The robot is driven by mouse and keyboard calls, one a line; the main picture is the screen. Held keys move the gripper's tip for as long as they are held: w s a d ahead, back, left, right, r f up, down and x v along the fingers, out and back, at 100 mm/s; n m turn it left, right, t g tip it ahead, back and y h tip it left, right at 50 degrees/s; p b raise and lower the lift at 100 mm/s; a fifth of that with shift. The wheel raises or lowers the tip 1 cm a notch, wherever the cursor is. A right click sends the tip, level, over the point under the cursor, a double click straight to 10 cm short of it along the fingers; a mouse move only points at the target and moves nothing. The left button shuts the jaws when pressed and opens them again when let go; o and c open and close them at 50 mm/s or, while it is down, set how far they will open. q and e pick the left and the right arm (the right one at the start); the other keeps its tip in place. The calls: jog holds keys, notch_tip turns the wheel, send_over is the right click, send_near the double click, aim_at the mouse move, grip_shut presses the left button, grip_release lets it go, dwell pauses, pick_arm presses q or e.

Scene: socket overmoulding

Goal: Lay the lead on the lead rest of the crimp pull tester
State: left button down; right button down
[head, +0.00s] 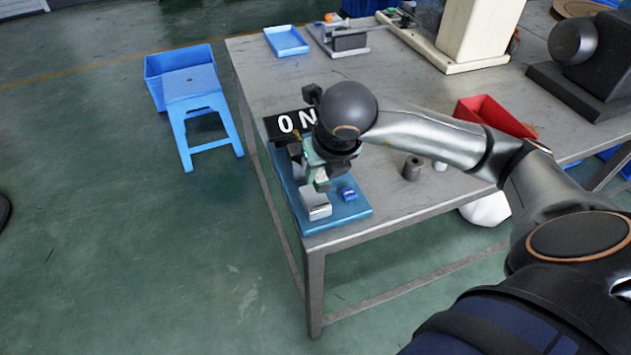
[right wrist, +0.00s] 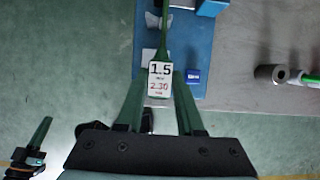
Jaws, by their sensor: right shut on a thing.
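The crimp pull tester has a blue base plate (head: 355,213) at the table's near left corner, and a black display (head: 291,123) reading "0 N". A pale metal block (head: 316,203) and a small blue block (head: 348,193) sit at its near end. My right gripper (head: 320,175) is low over the plate, shut on the lead. In the right wrist view the green lead (right wrist: 165,38) runs upward over the plate from a white tag (right wrist: 160,79) marked "1.5" and "2.30". The tag lies between my green fingers. The lead rest cannot be made out clearly. Part of my left gripper (right wrist: 37,140) seems to show at lower left.
A grey cylinder (head: 412,167) stands right of the tester. A red bin (head: 494,116) and a blue tray (head: 286,41) are farther back. A blue stool (head: 197,105) stands on the floor to the left. The tabletop behind the tester is mostly clear.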

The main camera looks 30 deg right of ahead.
jog(key=shift+w+a+f, duration=0.1)
jog(key=shift+w+f, duration=0.1)
jog(key=shift+f, duration=0.05)
jog(key=shift+w+a+f, duration=0.1)
jog(key=shift+w+f, duration=0.1)
jog(key=shift+f, duration=0.8)
jog(key=shift+w+a+f, duration=0.1)
jog(key=shift+w+f, duration=0.05)
jog(key=shift+f, duration=0.8)
jog(key=shift+f, duration=0.15)
jog(key=c, duration=0.5)
grip_release()
jog(key=shift+c, duration=0.2)
jog(key=p+v, duration=0.1)
jog(key=v, duration=1.1)
jog(key=shift+s, duration=0.1)
